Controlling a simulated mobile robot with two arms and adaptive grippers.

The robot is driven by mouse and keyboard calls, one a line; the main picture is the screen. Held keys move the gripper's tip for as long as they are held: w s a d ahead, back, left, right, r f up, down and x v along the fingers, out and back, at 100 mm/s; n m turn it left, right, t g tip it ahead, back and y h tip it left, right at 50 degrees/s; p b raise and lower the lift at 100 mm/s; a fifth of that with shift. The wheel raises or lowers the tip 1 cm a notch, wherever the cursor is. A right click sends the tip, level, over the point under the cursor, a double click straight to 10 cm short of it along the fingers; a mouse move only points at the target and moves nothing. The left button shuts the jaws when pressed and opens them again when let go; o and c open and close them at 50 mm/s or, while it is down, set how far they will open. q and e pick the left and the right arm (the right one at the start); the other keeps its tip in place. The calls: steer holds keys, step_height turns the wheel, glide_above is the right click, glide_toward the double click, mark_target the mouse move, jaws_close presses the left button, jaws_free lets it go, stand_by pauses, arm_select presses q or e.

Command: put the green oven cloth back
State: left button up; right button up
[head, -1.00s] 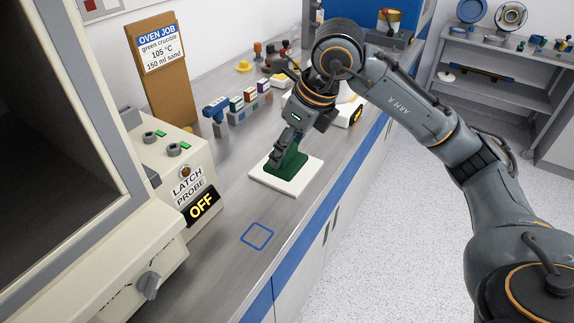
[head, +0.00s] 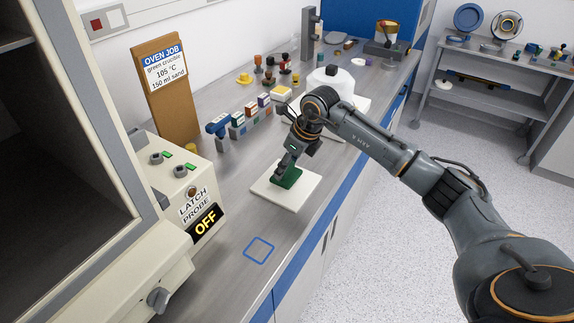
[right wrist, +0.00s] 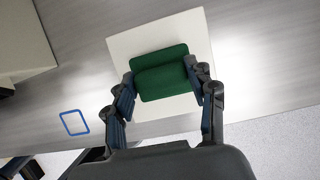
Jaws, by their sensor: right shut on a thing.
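The green oven cloth (head: 287,177) is at the white square pad (head: 268,190) on the bench. My right gripper (head: 284,168) reaches down to it from above. In the right wrist view the cloth (right wrist: 160,72) lies folded between the two fingers of my right gripper (right wrist: 162,88), which are shut on it. The white pad (right wrist: 135,42) is right below the cloth there; I cannot tell whether the cloth touches it. My left gripper is not in view.
A blue square outline (head: 259,250) marks bare bench in front of the pad. The oven (head: 150,250) and its OFF panel (head: 204,222) stand at left. Small colored blocks (head: 238,121) and the job board (head: 165,90) stand behind. A white round device (head: 330,84) is beyond my arm.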

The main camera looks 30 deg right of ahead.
steer(key=shift+f, duration=0.85)
steer(key=o, duration=1)
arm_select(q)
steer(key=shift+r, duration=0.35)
arm_select(e)
steer(key=shift+r, duration=0.1)
steer(key=shift+r, duration=0.15)
steer(key=shift+s+d+r, duration=0.1)
steer(key=shift+d+r, duration=0.05)
steer(key=shift+r, duration=0.15)
arm_select(q)
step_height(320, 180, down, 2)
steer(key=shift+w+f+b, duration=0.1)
steer(key=shift+b, duration=0.9)
arm_select(e)
steer(key=v, duration=1.1)
steer(key=shift+s, duration=0.15)
